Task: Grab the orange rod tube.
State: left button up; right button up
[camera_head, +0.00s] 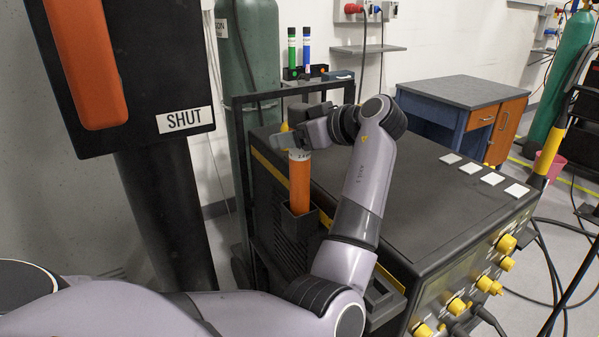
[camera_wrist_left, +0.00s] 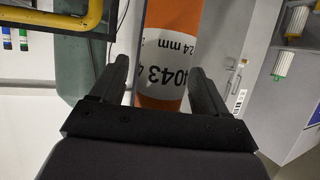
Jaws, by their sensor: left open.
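The orange rod tube (camera_head: 300,188) stands upright in a dark holder (camera_head: 296,228) on the side of the black machine. Its upper end has a white label band. My left gripper (camera_head: 296,141) is at the tube's top end in the head view. In the wrist view its open fingers (camera_wrist_left: 160,72) are on either side of the tube, with gaps visible on both sides. The gripper hides the tube's top in the head view. My right gripper is not in view.
A black box with an orange handle (camera_head: 88,62) and a "SHUT" label (camera_head: 185,120) stands at left. The machine top (camera_head: 425,200) is mostly clear beside my arm. Green and blue tubes (camera_head: 306,48) stand behind. A green cylinder (camera_head: 247,60) is behind the frame.

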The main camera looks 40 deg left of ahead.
pick_arm(q)
jog(key=shift+a+f, duration=0.15)
jog(key=shift+a, duration=0.2)
grip_shut()
jog(key=shift+r, duration=0.25)
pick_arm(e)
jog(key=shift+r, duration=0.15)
